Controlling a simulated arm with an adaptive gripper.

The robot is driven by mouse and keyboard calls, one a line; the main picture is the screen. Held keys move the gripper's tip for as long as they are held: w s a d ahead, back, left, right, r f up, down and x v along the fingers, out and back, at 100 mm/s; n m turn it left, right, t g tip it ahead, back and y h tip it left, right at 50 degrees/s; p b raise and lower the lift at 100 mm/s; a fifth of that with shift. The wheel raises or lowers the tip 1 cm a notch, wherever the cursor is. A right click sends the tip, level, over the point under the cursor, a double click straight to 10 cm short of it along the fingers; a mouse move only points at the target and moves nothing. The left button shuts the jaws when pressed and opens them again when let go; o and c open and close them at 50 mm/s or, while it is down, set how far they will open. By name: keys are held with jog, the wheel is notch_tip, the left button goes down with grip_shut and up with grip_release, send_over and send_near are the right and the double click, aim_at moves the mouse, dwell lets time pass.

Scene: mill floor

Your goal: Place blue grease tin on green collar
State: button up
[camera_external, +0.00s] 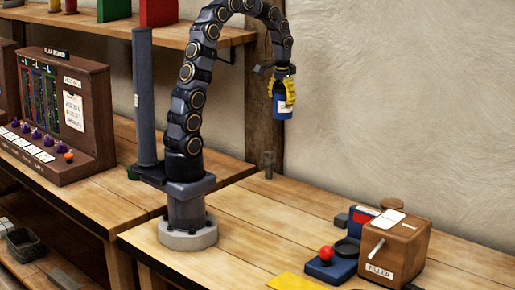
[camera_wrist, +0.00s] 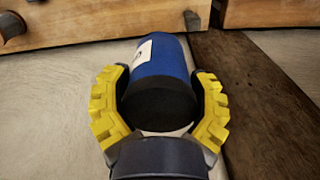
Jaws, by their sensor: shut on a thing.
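The blue grease tin (camera_external: 283,104) has a white label and hangs upright below my gripper (camera_external: 288,86), well above the bench and in front of the wall. In the wrist view, the tin (camera_wrist: 160,75) shows a blue side and a black end. The yellow fingers of my gripper (camera_wrist: 160,108) are shut around it. A small green piece (camera_external: 133,173) shows at the foot of my arm's column, mostly hidden; I cannot tell whether it is the green collar. No other green collar is clear.
A wooden filler box (camera_external: 396,248) stands at the bench's right, beside a blue device with a red knob (camera_external: 326,253). A short dark peg (camera_external: 268,165) stands at the back. A flap board (camera_external: 66,115) stands left. A shelf (camera_external: 100,40) runs above. The bench middle is clear.

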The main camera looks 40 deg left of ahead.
jog(key=shift+s+d+r+n, duration=0.1)
jog(key=shift+d+r+n, duration=0.25)
jog(key=shift+r, duration=0.2)
jog(key=shift+d+r+n, duration=0.25)
jog(key=shift+r+n, duration=0.2)
jog(key=shift+r, duration=0.1)
jog(key=s+a+r+m, duration=0.2)
jog(key=s+m, duration=0.1)
jog(key=s, duration=0.7)
jog(key=s+a+r+m, duration=0.2)
jog(key=s+m, duration=0.1)
jog(key=s, duration=0.8)
jog(key=n, duration=0.4)
send_near(136, 168)
notch_tip(136, 168, down, 4)
jog(key=shift+w+a+r, duration=0.1)
jog(key=o, duration=1.2)
jog(key=shift+f, duration=0.2)
